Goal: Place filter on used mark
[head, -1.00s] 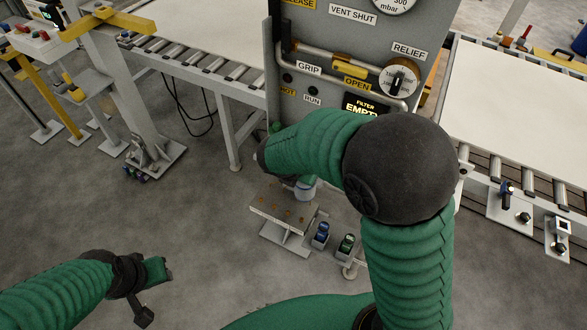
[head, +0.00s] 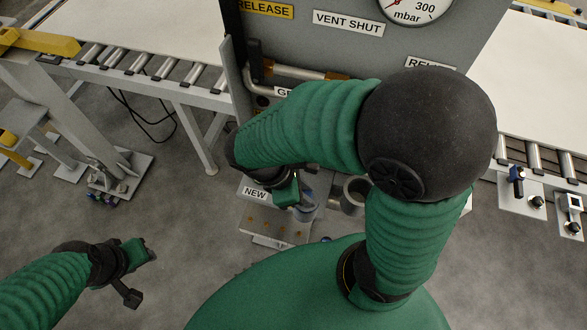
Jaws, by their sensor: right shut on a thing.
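My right gripper (head: 297,193) is below the panel, partly hidden by its own wrist. It is shut on what looks like the filter (head: 306,212), a small pale grey-blue cylinder, just above or at the stand's plate (head: 262,222). Whether the filter touches the plate I cannot tell. A "NEW" label (head: 255,192) shows at the plate's back left. No used mark can be made out; my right arm covers much of that area. My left gripper (head: 145,270) hangs over bare floor at the lower left, and its jaw opening is unclear.
A grey open cup (head: 355,194) stands right of the filter. The grey panel (head: 345,45) with a gauge and labels rises behind. Roller conveyors run left (head: 150,62) and right (head: 535,155). The floor at lower left is clear.

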